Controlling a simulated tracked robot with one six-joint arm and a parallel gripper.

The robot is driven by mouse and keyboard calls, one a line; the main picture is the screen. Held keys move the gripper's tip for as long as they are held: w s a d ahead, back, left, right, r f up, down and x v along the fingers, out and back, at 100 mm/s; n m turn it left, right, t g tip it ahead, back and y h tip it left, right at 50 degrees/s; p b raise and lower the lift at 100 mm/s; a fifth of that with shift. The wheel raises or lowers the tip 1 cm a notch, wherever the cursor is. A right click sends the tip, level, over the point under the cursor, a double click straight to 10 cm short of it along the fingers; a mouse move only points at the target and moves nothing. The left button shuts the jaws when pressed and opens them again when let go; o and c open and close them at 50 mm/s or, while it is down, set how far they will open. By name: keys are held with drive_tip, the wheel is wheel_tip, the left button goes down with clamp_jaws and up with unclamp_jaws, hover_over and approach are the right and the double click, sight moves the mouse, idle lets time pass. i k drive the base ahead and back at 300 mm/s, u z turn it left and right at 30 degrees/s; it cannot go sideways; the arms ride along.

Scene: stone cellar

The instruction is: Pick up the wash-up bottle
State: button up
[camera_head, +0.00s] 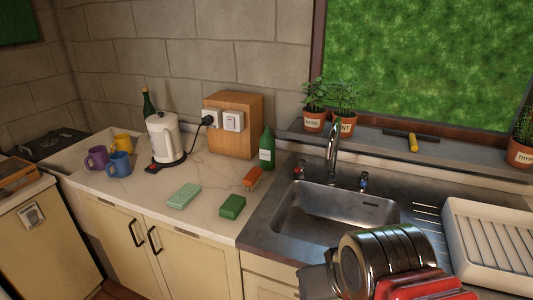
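A green bottle (267,149) with a pale label stands upright on the counter just left of the sink, in front of the wooden box. It looks like the wash-up bottle. A second, darker green bottle (148,104) stands at the back, partly hidden behind the kettle. My arm, dark with red parts, shows at the lower right in front of the sink, well apart from both bottles. Its dark end (319,279) is at the bottom edge; I cannot make out the fingers or whether they hold anything.
An orange sponge (253,177), a dark green sponge (232,206) and a pale green sponge (184,196) lie on the counter near the bottle. A white kettle (163,137), several mugs and a wooden box (242,107) stand around. The tap (333,148) rises behind the sink (340,213).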

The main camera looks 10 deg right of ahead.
sight(268, 141)
drive_tip(key=k, duration=1.25)
drive_tip(key=u, duration=0.25)
drive_tip(key=i, duration=0.85)
drive_tip(key=u, duration=0.75)
drive_tip(key=i, duration=1)
drive_tip(key=u, duration=0.25)
